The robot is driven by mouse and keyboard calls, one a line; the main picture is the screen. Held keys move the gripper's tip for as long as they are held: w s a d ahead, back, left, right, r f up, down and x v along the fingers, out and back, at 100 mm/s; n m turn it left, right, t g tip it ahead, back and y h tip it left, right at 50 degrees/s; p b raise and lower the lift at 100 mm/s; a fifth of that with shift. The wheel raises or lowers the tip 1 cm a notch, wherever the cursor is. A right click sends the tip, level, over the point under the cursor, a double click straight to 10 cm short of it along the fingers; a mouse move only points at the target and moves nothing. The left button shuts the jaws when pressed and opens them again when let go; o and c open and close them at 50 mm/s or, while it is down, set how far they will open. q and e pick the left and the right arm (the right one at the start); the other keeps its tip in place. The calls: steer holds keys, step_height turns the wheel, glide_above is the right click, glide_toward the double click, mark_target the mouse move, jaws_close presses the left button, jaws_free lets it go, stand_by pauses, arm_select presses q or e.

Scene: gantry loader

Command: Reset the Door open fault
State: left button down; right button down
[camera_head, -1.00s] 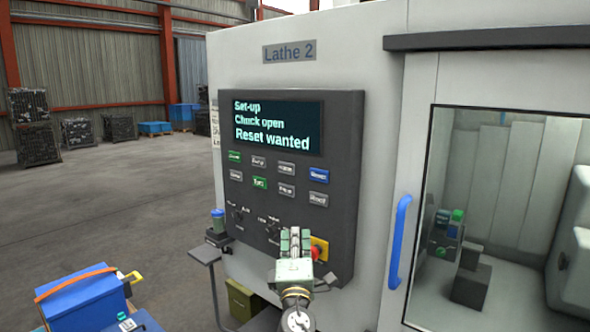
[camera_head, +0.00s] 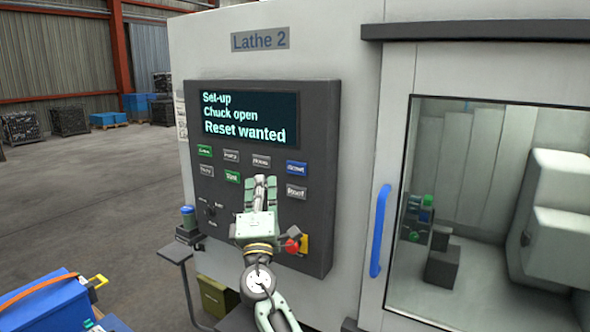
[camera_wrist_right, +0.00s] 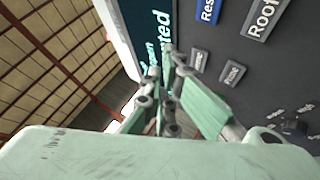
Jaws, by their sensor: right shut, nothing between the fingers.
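The Lathe 2 control panel (camera_head: 318,130) has a screen (camera_head: 250,118) reading "Set-up", "Chuck open", "Reset wanted". A blue button (camera_head: 296,168) sits at the right of the upper row; in the wrist view its label (camera_wrist_right: 208,10) begins "Res". A grey button (camera_head: 296,191) is below it. My right gripper (camera_head: 265,181) is shut and empty, pointing up in front of the panel, left of and slightly below the blue button. Its fingers cover part of the lower button row. I cannot tell whether the tips touch the panel. My left gripper is out of view.
A red stop knob (camera_head: 292,246) on a yellow plate is just right of my gripper. The lathe door has a blue handle (camera_head: 380,230) and a window. A small side shelf (camera_head: 186,235) holds a blue cup (camera_head: 188,216). A blue box (camera_head: 42,305) is at lower left.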

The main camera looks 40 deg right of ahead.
mark_target(296, 168)
steer(key=shift+w+d+b, duration=0.35)
steer(key=shift+w+d, duration=0.15)
steer(key=shift+d, duration=0.75)
steer(key=shift+w+d+b, duration=0.35)
steer(key=shift+w+d, duration=0.2)
steer(key=shift+d, duration=0.7)
steer(key=shift+w+d+b, duration=0.35)
steer(key=shift+w+d, duration=0.15)
steer(key=shift+d, duration=0.75)
steer(key=shift+w+d+b, duration=0.15)
steer(key=shift+d+b, duration=0.25)
steer(key=shift+b, duration=0.05)
steer(key=shift+w+d+b, duration=0.1)
steer(key=shift+d+b, duration=0.25)
steer(key=shift+b, duration=0.1)
steer(key=shift+a, duration=0.15)
steer(key=shift+s+a, duration=0.35)
steer(key=shift+a, duration=0.25)
